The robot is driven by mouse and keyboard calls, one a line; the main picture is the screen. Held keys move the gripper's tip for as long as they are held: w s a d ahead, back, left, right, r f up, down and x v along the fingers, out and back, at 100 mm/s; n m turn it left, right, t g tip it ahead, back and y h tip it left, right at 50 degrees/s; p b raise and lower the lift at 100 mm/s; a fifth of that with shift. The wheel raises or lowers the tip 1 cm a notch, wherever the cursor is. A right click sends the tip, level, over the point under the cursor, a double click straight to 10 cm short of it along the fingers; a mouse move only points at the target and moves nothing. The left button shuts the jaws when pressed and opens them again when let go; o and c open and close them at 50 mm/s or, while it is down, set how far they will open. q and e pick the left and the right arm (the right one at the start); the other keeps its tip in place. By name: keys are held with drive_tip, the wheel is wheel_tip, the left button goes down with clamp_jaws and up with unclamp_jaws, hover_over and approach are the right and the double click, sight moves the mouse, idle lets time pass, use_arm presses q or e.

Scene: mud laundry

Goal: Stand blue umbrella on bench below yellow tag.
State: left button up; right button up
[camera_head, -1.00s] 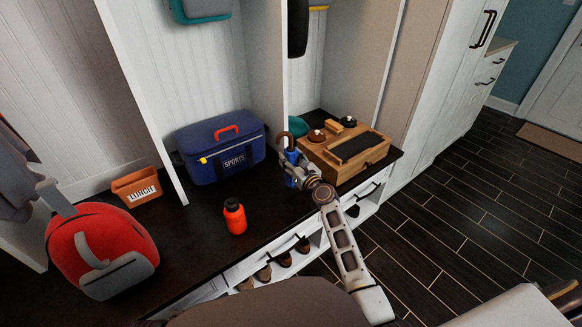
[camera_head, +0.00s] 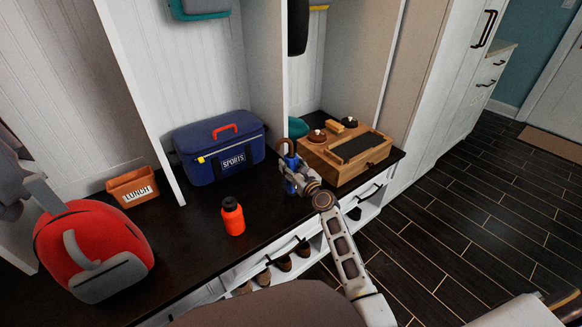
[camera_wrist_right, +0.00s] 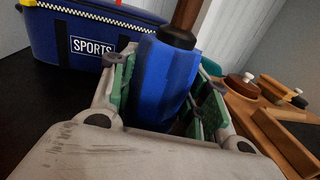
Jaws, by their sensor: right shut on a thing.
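The blue umbrella (camera_head: 290,161) is folded and roughly upright, with its brown hooked handle on top. My right gripper (camera_head: 290,180) is shut around its blue body, over the dark bench (camera_head: 185,240) between the sports bag and the wooden box. In the right wrist view the blue umbrella (camera_wrist_right: 163,80) sits between the green-padded fingers (camera_wrist_right: 160,100). Its lower end is hidden, so I cannot tell whether it touches the bench. A small yellow piece (camera_head: 319,8) shows at the top edge above the right cubby; I cannot tell whether it is a tag. My left gripper is not in view.
The blue sports bag (camera_head: 215,160) stands left of the umbrella. The wooden box (camera_head: 340,165) with knobbed items is close on its right. A white divider (camera_head: 268,75) rises behind.

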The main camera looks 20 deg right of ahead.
idle(0.3)
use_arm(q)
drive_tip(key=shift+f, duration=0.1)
use_arm(e)
drive_tip(key=o, duration=1.2)
drive_tip(key=shift+f, duration=0.1)
drive_tip(key=shift+p+v, duration=0.3)
drive_tip(key=shift+v, duration=1.95)
drive_tip(key=shift+p+v, duration=0.5)
drive_tip(key=shift+v, duration=1)
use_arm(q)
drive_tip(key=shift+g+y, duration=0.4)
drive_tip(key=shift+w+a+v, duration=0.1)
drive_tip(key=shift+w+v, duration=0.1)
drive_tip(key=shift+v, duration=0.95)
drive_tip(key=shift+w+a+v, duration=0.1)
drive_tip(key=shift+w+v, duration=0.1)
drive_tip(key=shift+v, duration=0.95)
use_arm(e)
approach(295, 169)
drive_tip(key=shift+w+a, duration=0.15)
drive_tip(key=shift+w, duration=0.15)
